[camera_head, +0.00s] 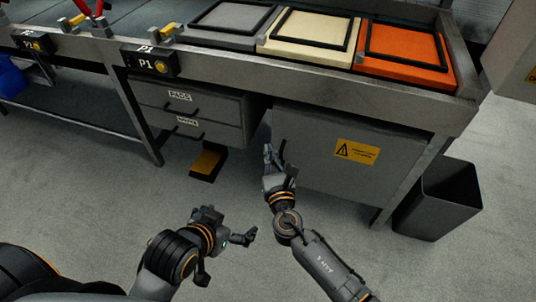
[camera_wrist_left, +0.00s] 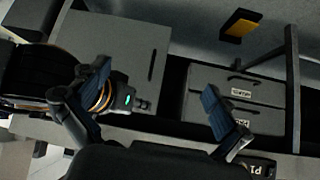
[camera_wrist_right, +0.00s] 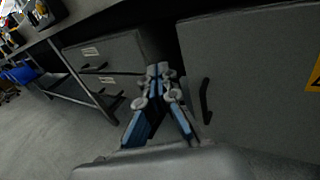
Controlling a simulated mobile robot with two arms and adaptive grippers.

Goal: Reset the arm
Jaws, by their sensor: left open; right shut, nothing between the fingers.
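My left gripper (camera_head: 228,256) is open and empty above the floor at lower centre in the head view. Its two spread fingers (camera_wrist_left: 150,98) also show in the left wrist view, with part of my right arm seen beyond them. My right gripper (camera_head: 268,152) is shut and empty in front of the grey cabinet (camera_head: 320,160), close to its left edge and door handle (camera_head: 283,150). In the right wrist view its closed fingers (camera_wrist_right: 159,72) are just left of the handle; I cannot tell whether they touch the cabinet.
A workbench (camera_head: 300,77) runs above the cabinet, with grey, cream (camera_head: 310,32) and orange trays (camera_head: 405,50). Drawers (camera_head: 185,98) hang left of the cabinet. A yellow pedal (camera_head: 206,163) lies on the floor below. A dark bin (camera_head: 440,198) stands right. Open floor lies in front.

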